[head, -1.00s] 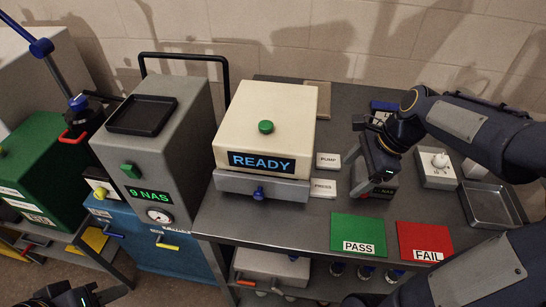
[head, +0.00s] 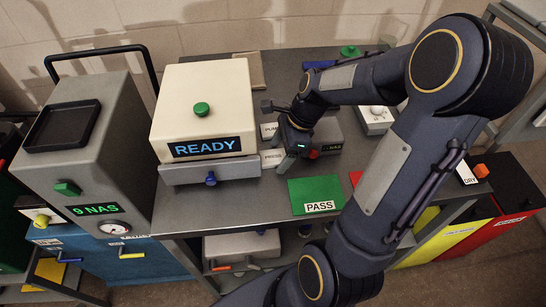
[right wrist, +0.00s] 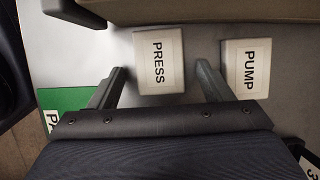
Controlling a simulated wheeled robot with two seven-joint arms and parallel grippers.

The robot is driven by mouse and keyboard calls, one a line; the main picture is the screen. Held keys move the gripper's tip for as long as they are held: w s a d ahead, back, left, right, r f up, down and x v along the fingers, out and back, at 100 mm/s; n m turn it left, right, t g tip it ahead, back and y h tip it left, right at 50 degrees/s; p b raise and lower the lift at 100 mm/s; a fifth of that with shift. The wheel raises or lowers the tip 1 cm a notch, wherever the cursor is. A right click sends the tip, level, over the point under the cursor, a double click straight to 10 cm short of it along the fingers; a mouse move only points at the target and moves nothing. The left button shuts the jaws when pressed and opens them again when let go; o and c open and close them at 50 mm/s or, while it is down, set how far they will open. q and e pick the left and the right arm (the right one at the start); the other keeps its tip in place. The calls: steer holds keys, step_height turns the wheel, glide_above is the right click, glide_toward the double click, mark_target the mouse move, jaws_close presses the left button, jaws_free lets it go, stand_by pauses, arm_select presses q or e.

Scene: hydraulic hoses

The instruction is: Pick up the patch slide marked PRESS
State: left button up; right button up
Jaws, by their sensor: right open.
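The patch slide marked PRESS (head: 273,158) is a small white square lying flat on the grey bench, just right of the cream READY machine. In the right wrist view the PRESS slide (right wrist: 158,60) lies ahead of and between my two open fingers, with a gap on each side. My right gripper (head: 285,157) is open, empty and pointing down, close beside the slide in the head view. The similar slide marked PUMP (right wrist: 246,68) lies to the right, just outside the right finger. My left gripper is out of view.
The READY machine (head: 204,105) stands close to the slides. The green PASS mat (head: 316,195) lies in front, with the red FAIL mat (head: 355,177) mostly hidden by my arm. A grey device (head: 327,134) with a green display stands right of my gripper.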

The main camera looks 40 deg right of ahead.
steer(key=shift+c, duration=0.2)
steer(key=c, duration=1)
steer(key=shift+c, duration=0.2)
